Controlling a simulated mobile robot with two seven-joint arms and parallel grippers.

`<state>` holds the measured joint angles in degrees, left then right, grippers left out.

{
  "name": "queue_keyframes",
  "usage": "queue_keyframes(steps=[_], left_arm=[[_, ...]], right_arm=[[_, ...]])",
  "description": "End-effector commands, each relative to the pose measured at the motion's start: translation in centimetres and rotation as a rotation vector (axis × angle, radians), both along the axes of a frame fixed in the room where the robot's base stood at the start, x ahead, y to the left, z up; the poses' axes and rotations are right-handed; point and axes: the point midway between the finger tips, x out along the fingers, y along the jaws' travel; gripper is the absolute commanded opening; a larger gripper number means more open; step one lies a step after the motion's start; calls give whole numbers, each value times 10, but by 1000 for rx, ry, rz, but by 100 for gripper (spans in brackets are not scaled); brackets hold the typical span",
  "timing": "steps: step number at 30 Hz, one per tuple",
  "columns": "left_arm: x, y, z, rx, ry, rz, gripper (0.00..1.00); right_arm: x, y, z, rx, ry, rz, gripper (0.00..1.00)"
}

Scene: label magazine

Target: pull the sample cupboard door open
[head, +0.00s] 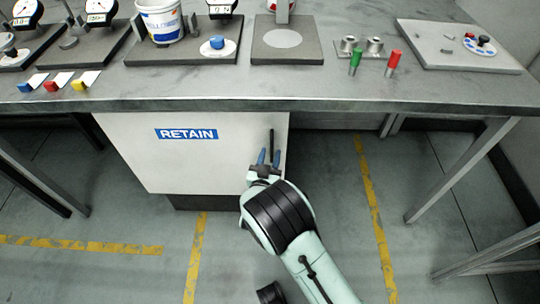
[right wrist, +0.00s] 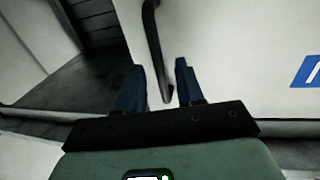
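The sample cupboard door (head: 220,160) is a white panel under the table with a blue RETAIN label (head: 186,134). It looks shut. Its dark upright bar handle (head: 271,138) is near the door's right edge. My right gripper (head: 269,156) is at the handle's lower end, with its blue fingers open. In the right wrist view, the handle (right wrist: 152,35) runs down between the two fingers of the gripper (right wrist: 159,70), with a gap on each side. I cannot tell how deep the handle sits between them. My left gripper is not in view.
The grey table (head: 330,92) overhangs the door. Dial gauges, a white tub (head: 161,22), green (head: 355,62) and red (head: 394,63) pieces and a light board (head: 455,50) stand on it. A table leg (head: 460,170) is at the right. The floor before the door is clear, with yellow lines.

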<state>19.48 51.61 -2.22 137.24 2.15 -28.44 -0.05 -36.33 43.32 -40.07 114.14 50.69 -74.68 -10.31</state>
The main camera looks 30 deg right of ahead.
Motion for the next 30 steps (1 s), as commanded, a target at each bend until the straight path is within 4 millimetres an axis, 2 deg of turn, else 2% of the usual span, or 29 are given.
queue_keyframes(steps=[4, 12, 13, 15, 16, 30], left_arm=[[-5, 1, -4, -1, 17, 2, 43], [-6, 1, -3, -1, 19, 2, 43], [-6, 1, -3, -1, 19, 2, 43], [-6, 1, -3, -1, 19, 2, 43], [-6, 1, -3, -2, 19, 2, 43], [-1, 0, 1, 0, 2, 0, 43]], right_arm=[[6, -7, 0, -1, 0, -1, 37], [7, -7, 1, -1, 0, -1, 37], [7, -7, 1, -1, 1, -1, 31], [7, -7, 1, -1, 0, 0, 8], [7, -7, 1, -1, 0, -1, 0], [2, -1, 1, -1, 1, -12, 0]])
